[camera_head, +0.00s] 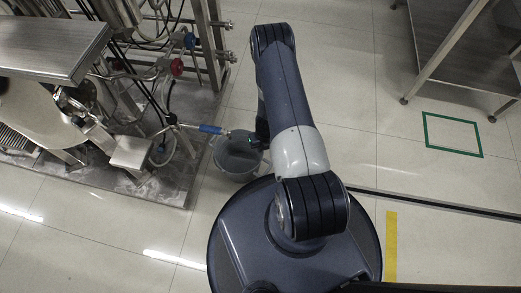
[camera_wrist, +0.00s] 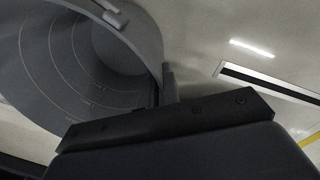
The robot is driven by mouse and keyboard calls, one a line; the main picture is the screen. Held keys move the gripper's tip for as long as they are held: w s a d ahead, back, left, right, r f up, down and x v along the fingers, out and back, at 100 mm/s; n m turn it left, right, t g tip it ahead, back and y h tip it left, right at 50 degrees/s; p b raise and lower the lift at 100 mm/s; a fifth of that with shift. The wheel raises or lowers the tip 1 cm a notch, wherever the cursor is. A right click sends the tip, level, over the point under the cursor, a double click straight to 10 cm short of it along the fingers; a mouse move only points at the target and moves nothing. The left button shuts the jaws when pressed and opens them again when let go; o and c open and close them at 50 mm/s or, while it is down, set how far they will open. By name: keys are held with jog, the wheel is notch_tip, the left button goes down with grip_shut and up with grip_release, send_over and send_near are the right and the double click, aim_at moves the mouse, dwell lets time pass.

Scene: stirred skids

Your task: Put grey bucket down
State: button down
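The grey bucket (camera_head: 236,163) shows in the head view left of my arm, beside the metal skid, and I look into its open top. In the wrist view the bucket (camera_wrist: 75,50) fills the upper left, with its mouth towards the camera and measuring lines inside. My gripper (camera_wrist: 161,92) is at the bucket's rim, with a finger against the wall, and appears shut on it. In the head view my gripper (camera_head: 257,142) is mostly hidden by my arm at the bucket's upper right edge. Whether the bucket touches the floor is unclear.
A steel skid with pipes and valves (camera_head: 177,67) stands at the left; a blue-handled pipe (camera_head: 209,129) reaches close to the bucket. A green floor outline (camera_head: 453,135) lies empty at the right, near a metal table (camera_head: 447,45). A yellow strip (camera_head: 391,245) marks the floor.

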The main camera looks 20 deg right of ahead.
jog(key=shift+f, duration=0.6)
jog(key=shift+f, duration=0.2)
jog(key=c, duration=1.7)
grip_release()
jog(key=shift+r, duration=0.2)
jog(key=r+p, duration=0.1)
jog(key=r, duration=0.3)
jog(key=d+r+p, duration=0.1)
jog(key=r+p, duration=0.1)
jog(key=r, duration=0.2)
jog(key=r+p, duration=0.1)
jog(key=r, duration=0.3)
jog(key=shift+d+p, duration=0.2)
jog(key=shift+p, duration=0.2)
